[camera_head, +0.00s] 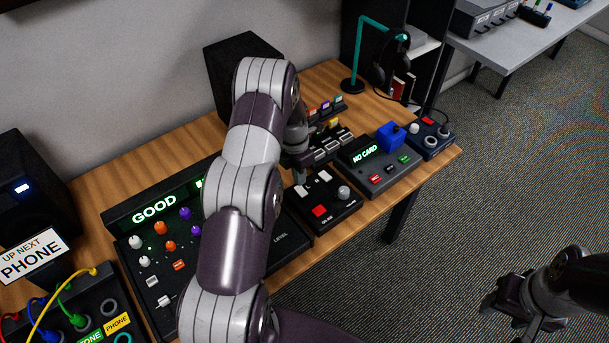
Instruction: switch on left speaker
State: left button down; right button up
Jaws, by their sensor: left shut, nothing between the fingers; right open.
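The left speaker (30,210) is a black box at the far left of the desk, partly cut off by the picture edge. A small blue-white light (22,188) glows on its front. Another black speaker (228,70) stands at the back, partly hidden behind my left arm. My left gripper (298,172) is shut and empty, mostly hidden by its own arm, above or beside a small black box with a red button (319,210). It is far to the right of the left speaker. My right gripper (508,305) is open and empty, over the floor at lower right.
A mixer (125,216) reading "GOOD" sits mid-desk, partly behind my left arm. A "PHONE" sign (33,256) and a patch box with cables (95,323) stand at left. A "NO CARD" box (375,178) and a headphone stand (351,84) are at right.

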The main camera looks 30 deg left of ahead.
pick_arm(q)
jog(key=shift+w+d+r+b, duration=0.1)
jog(key=shift+d+r+b, duration=0.15)
jog(key=shift+r+b, duration=0.35)
jog(key=shift+w+d+r+b, duration=0.1)
jog(key=shift+d+r+b, duration=0.2)
jog(key=shift+r, duration=0.35)
notch_tip(320, 180, up, 2)
notch_tip(320, 180, up, 6)
send_over(305, 192)
jog(key=shift+s+b, duration=0.3)
jog(key=shift+b, duration=0.05)
pick_arm(e)
jog(key=shift+w+d+f, duration=0.1)
jog(key=shift+d+f, duration=0.25)
jog(key=shift+f, duration=0.1)
pick_arm(q)
jog(key=shift+a+f, duration=0.1)
jog(key=shift+a, duration=0.05)
pick_arm(e)
jog(key=shift+a, duration=0.15)
